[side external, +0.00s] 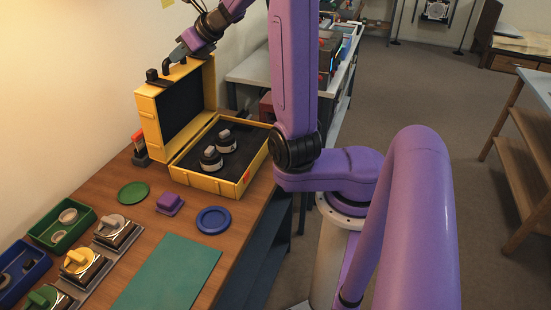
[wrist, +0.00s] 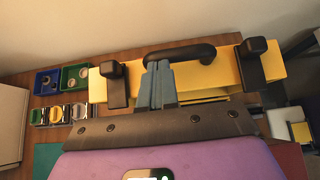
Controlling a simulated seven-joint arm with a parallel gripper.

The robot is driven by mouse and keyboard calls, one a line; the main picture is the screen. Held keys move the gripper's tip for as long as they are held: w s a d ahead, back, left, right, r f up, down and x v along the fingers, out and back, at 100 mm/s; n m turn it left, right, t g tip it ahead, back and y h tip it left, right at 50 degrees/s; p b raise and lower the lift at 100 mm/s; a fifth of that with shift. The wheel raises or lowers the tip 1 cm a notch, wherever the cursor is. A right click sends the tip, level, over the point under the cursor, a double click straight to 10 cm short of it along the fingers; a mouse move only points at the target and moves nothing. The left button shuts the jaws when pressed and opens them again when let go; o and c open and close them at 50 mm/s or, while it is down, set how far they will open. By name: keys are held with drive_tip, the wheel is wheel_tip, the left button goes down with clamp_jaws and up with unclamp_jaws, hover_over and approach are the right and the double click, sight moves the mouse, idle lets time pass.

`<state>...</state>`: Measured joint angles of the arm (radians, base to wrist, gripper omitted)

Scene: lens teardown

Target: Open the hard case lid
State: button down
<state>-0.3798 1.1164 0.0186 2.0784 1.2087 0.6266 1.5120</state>
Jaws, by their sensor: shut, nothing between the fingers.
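The yellow hard case stands on the wooden bench, its lid (side external: 153,125) raised about upright from the base (side external: 205,184). Two dark lens parts (side external: 211,160) sit in the black foam of the base. My gripper (wrist: 157,78) is at the lid's top edge, its blue-grey fingers together with nothing between them. In the wrist view they overlap the left part of the black handle (wrist: 195,50); whether they touch it I cannot tell. Black latches (wrist: 116,82) stick out on either side of the handle. In the side view the fingertips are hard to make out.
In front of the case lie a green disc (side external: 133,192), a purple block (side external: 170,203), a blue disc (side external: 213,220) and a teal mat (side external: 170,272). Green (side external: 45,236) and blue (side external: 12,285) trays stand at the left. The wall is close behind the lid.

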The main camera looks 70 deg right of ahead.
sight(174, 73)
drive_tip(key=shift+w, duration=1.6)
drive_tip(key=w+r+v, duration=0.2)
drive_tip(key=v, duration=1.1)
drive_tip(key=s+a+f+n+g+y, duration=0.2)
drive_tip(key=a+f+n+g, duration=0.3)
drive_tip(key=a+n, duration=0.5)
drive_tip(key=s+a+f+n+g+y, duration=0.25)
drive_tip(key=a+f+n, duration=0.5)
drive_tip(key=n, duration=0.45)
drive_tip(key=s+f+n+g+h, duration=0.1)
drive_tip(key=s+f+n, duration=0.3)
drive_tip(key=s+n, duration=0.7)
drive_tip(key=s+a+f+n+g+h, duration=0.1)
drive_tip(key=s+f+n+g+h, duration=0.1)
drive_tip(key=s+n, duration=0.9)
wheel_tip(174, 73, down, 2)
drive_tip(key=n+h, duration=0.1)
drive_tip(key=n, duration=0.3)
drive_tip(key=shift+s+a, duration=0.2)
drive_tip(key=shift+s, duration=0.2)
